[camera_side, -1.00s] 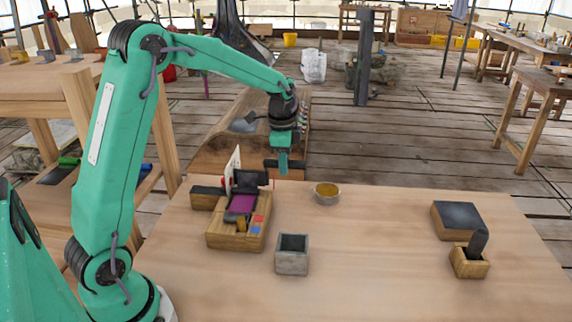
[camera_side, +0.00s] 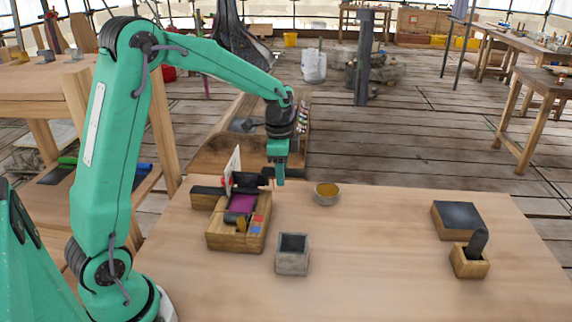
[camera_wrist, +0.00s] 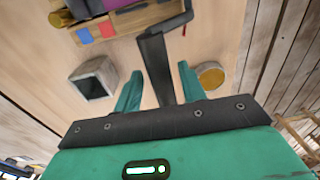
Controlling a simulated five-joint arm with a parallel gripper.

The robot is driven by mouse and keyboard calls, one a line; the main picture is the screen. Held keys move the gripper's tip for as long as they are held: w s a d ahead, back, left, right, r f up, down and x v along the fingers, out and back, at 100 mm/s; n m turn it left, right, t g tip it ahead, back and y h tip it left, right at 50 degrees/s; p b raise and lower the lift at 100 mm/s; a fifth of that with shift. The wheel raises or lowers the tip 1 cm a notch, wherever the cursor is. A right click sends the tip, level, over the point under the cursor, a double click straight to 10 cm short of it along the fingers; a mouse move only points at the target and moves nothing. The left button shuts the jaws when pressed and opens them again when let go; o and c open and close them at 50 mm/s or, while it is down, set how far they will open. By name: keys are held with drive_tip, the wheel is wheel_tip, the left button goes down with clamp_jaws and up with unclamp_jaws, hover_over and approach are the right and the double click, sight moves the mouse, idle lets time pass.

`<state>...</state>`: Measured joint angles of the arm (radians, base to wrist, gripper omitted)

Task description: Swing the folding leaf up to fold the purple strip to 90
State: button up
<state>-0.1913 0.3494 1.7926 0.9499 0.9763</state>
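The purple strip (camera_side: 242,203) lies on the wooden folding fixture (camera_side: 236,240) at the left of the table. A dark leaf (camera_side: 248,181) sits at the back of the fixture, beside an upright pale plate. My gripper (camera_side: 281,179) hangs just right of the leaf's end, pointing down. In the wrist view, a dark bar (camera_wrist: 157,65) that looks like the leaf's handle runs between the two teal fingers of my gripper (camera_wrist: 160,80). The fingers are apart, with a gap on both sides of the bar. Part of the purple strip (camera_wrist: 128,15) shows at the top.
A grey open box (camera_side: 292,262) stands right of the fixture. A round bowl with yellow contents (camera_side: 326,194) is close to the right of my gripper. A dark-topped block (camera_side: 457,219) and a small wooden holder (camera_side: 470,263) stand far right. The middle of the table is clear.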

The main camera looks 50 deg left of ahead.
drive_tip(key=shift+w+r, duration=0.1)
drive_tip(key=shift+r, duration=0.45)
drive_tip(key=shift+s+r, duration=0.15)
drive_tip(key=shift+r, duration=1.55)
drive_tip(key=shift+s+r, duration=0.1)
drive_tip(key=shift+r, duration=1.6)
drive_tip(key=shift+d, duration=0.15)
drive_tip(key=c, duration=0.9)
drive_tip(key=m, duration=0.2)
drive_tip(key=d+m, duration=0.1)
drive_tip(key=m, duration=0.1)
drive_tip(key=shift+s+d+r, duration=0.1)
drive_tip(key=shift+s+d, duration=0.1)
drive_tip(key=shift+s, duration=0.2)
clamp_jaws()
drive_tip(key=s+d+m, duration=0.1)
drive_tip(key=m, duration=0.3)
drive_tip(key=s+d+m, duration=0.1)
drive_tip(key=d+m, duration=0.1)
drive_tip(key=m, duration=0.3)
drive_tip(key=s+d+m, duration=0.1)
drive_tip(key=m, duration=0.4)
drive_tip(key=shift+d+r, duration=0.1)
drive_tip(key=shift+d, duration=0.15)
